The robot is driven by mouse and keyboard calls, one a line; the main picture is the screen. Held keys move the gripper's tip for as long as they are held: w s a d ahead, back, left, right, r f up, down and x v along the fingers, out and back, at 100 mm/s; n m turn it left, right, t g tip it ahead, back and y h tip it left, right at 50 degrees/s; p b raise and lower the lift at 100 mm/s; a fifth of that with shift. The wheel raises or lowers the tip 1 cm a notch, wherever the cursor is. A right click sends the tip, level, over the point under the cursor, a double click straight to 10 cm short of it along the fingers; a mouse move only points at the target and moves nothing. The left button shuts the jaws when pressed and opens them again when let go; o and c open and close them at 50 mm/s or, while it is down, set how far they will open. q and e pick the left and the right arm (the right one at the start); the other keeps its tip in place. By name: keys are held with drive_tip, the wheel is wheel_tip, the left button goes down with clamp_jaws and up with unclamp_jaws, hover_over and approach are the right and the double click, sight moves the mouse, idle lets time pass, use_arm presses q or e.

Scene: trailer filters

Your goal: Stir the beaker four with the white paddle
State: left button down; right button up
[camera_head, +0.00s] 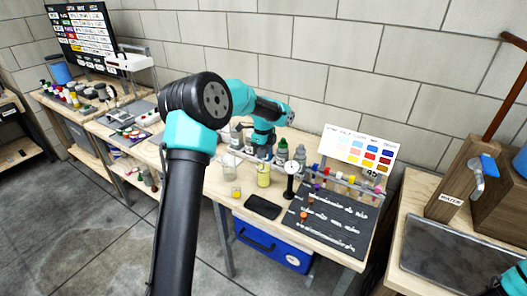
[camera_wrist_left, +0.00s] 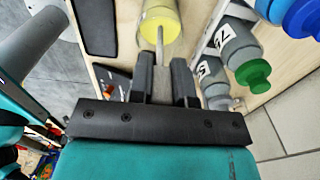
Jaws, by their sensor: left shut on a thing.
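My left gripper (camera_head: 262,155) points down over a clear beaker of yellow liquid (camera_head: 264,178) on the wooden bench. In the left wrist view my left gripper (camera_wrist_left: 162,88) is shut on a thin pale shaft, the white paddle (camera_wrist_left: 159,45). The paddle reaches into the mouth of the yellow beaker (camera_wrist_left: 152,14). Its lower end is hidden, and I cannot read a number on this beaker. A second, clear beaker (camera_head: 229,163) stands just left of it. Only a teal piece of my right arm shows at the lower right corner; its gripper is out of view.
Bottles with green caps stand behind and right of the beaker, one (camera_head: 282,151) close by. A dial gauge on a stand (camera_head: 291,170) is close on the right. A black flat slab (camera_head: 263,207) lies in front. A rack with coloured vials (camera_head: 345,183) stands further right.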

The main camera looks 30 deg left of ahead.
use_arm(q)
drive_tip(key=shift+r, duration=0.1)
drive_tip(key=shift+r, duration=5)
wheel_tip(320, 180, up, 5)
drive_tip(key=shift+f, duration=0.1)
